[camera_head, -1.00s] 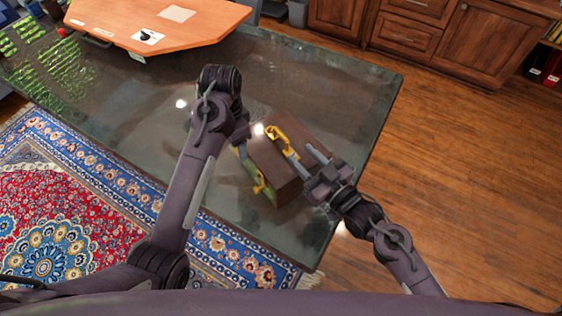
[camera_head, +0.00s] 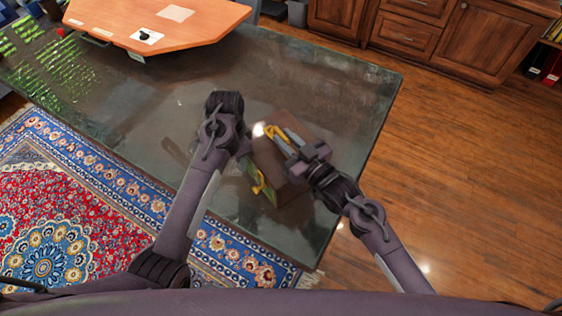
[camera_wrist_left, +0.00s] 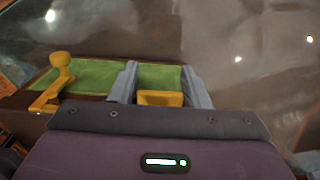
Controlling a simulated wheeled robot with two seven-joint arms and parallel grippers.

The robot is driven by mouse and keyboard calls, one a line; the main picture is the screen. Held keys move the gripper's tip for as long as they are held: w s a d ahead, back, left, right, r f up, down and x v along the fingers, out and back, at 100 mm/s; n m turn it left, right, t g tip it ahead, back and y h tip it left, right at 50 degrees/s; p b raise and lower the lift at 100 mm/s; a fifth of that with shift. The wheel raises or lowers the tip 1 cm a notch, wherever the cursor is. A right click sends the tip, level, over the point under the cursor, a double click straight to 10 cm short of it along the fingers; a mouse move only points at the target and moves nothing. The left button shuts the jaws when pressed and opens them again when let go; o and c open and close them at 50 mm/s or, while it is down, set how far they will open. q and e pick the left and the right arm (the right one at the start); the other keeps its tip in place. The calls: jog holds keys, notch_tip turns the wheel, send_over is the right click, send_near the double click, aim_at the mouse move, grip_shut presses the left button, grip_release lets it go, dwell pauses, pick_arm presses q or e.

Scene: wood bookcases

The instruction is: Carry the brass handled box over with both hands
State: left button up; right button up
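The brown box (camera_head: 296,188) with brass handles sits near the right end of the dark glass-topped table. One brass handle (camera_head: 270,130) is at its far end and another brass piece (camera_head: 258,182) shows on its left side. My right gripper (camera_head: 284,138) is over the box's top, fingers apart, beside the far handle; whether the handle is between them is unclear. My left gripper (camera_wrist_left: 160,85) is open at the box, its fingers either side of a brass handle (camera_wrist_left: 160,98). Green lining (camera_wrist_left: 95,76) and a brass knobbed piece (camera_wrist_left: 58,78) show there. The head view hides the left fingertips behind my wrist.
The glass table (camera_head: 330,85) has free room beyond and left of the box. An orange-brown wooden desk piece (camera_head: 190,35) stands at the far left. A patterned rug (camera_head: 90,210) lies at the left, wooden floor (camera_head: 460,170) at the right, cabinets (camera_head: 480,40) behind.

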pick_arm(q)
jog(key=c, duration=0.5)
pick_arm(e)
grip_shut()
pick_arm(q)
grip_shut()
